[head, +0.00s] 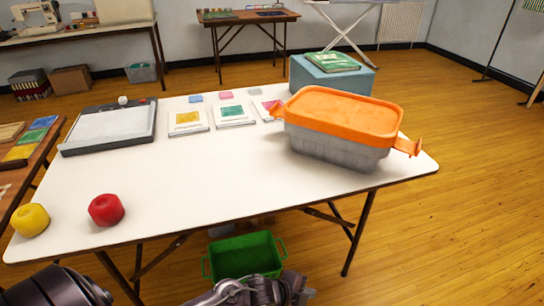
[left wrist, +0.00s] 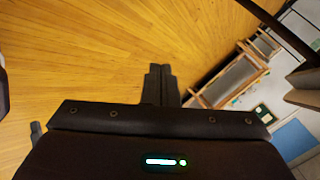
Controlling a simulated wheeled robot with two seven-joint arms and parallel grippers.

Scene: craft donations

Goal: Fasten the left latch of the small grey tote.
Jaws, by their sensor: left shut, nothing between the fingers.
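The small grey tote (head: 335,148) stands at the right end of the white table, with an orange lid (head: 345,110) on top. Its left latch (head: 277,110) is an orange tab sticking outward at the lid's left end, apart from the grey wall. The right latch (head: 407,147) also sticks out. My left gripper (head: 290,286) is low at the bottom edge of the head view, in front of the table and well away from the tote. In the left wrist view its fingers (left wrist: 160,84) are together and empty. My right gripper is not in view.
On the table (head: 220,172) are a paper trimmer (head: 110,128), framed cards (head: 188,118), a blue box (head: 330,78) with a green book behind the tote, and red (head: 106,210) and yellow (head: 30,220) round objects. A green crate (head: 244,255) is below. The table's front middle is clear.

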